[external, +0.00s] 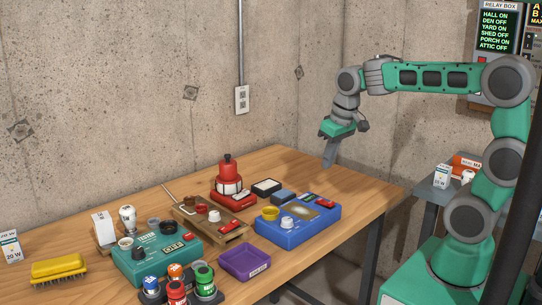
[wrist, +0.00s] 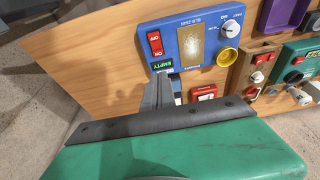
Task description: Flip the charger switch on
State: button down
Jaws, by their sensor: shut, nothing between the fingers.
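A blue box (external: 283,234) stands near the table's right edge and looks like the charger, though its name is too small to read for sure. It also shows in the wrist view (wrist: 217,52). Its red rocker switch (wrist: 155,43) is marked ON and OFF; which side is pressed, I cannot tell. A small display under the switch (wrist: 162,65) reads EMPTY. My gripper (external: 329,163) is shut and empty, pointing down above the table behind the box, apart from the switch. In the wrist view its fingers (wrist: 160,88) appear just below the display.
Left stand a red device (external: 232,198), a wooden board with a red switch (external: 212,226), a teal box (external: 150,262) and a purple tray (external: 245,261). The table's right end is clear.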

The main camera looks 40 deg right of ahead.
jog(key=v, duration=0.3)
jog(key=shift+w+r, duration=0.3)
jog(key=shift+r, duration=0.1)
jog(key=s+f, duration=0.5)
jog(key=f, duration=0.4)
jog(key=s+d, duration=0.1)
jog(key=s, duration=0.6)
jog(key=shift+s+d+f+t, duration=0.2)
jog(key=shift+s+f+t, duration=0.1)
jog(key=shift+f, duration=0.15)
jog(key=c, duration=2.1)
grip_release()
